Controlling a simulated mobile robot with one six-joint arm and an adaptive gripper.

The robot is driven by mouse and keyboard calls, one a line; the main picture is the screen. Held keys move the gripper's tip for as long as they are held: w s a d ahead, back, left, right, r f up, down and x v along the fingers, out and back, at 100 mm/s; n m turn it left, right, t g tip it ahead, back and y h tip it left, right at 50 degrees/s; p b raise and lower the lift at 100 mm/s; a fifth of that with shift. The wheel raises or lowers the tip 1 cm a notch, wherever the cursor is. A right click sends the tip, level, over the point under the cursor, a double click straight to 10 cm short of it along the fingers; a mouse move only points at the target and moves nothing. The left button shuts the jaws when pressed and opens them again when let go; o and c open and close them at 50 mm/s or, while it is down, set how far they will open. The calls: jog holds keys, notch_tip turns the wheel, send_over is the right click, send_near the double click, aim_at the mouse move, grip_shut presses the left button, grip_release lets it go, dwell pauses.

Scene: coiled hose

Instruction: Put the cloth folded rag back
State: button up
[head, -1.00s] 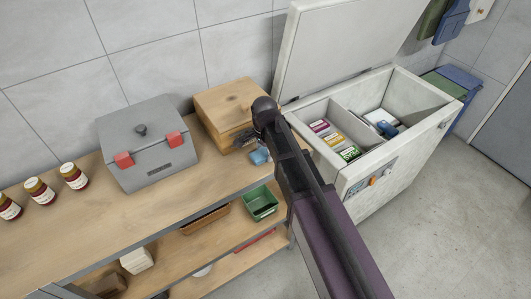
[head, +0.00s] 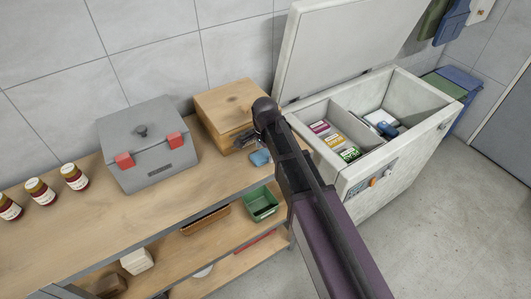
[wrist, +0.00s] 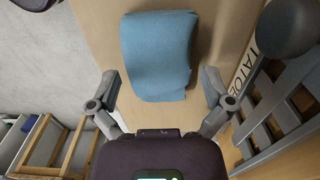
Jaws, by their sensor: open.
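The folded rag (head: 260,157) is a small blue cloth lying on the wooden worktop near its right end. In the wrist view the rag (wrist: 158,55) is a soft, rounded rectangle lying ahead of my gripper (wrist: 159,78). My gripper is open, with one finger on each side of the rag's near part. A gap shows between each fingertip and the cloth, and I cannot tell the height difference.
A wooden box (head: 222,103) and a grey slatted object (wrist: 272,112) stand close beside the rag. A grey toolbox (head: 148,150) and several jars are further left. An open chest (head: 360,172) with packets stands right. A green bin (head: 261,204) sits on the shelf below.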

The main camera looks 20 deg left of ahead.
aim_at(265, 152)
notch_tip(265, 152, up, 12)
jog(key=p, duration=1.1)
jog(key=shift+p, duration=0.3)
dwell(0.7)
jog(key=s+d+n, duration=0.2)
jog(key=d+n, duration=0.2)
jog(key=d, duration=1.4)
jog(key=s+d+n, duration=0.3)
jog(key=d+n, duration=0.1)
jog(key=d, duration=1.5)
jog(key=shift+s, duration=0.35)
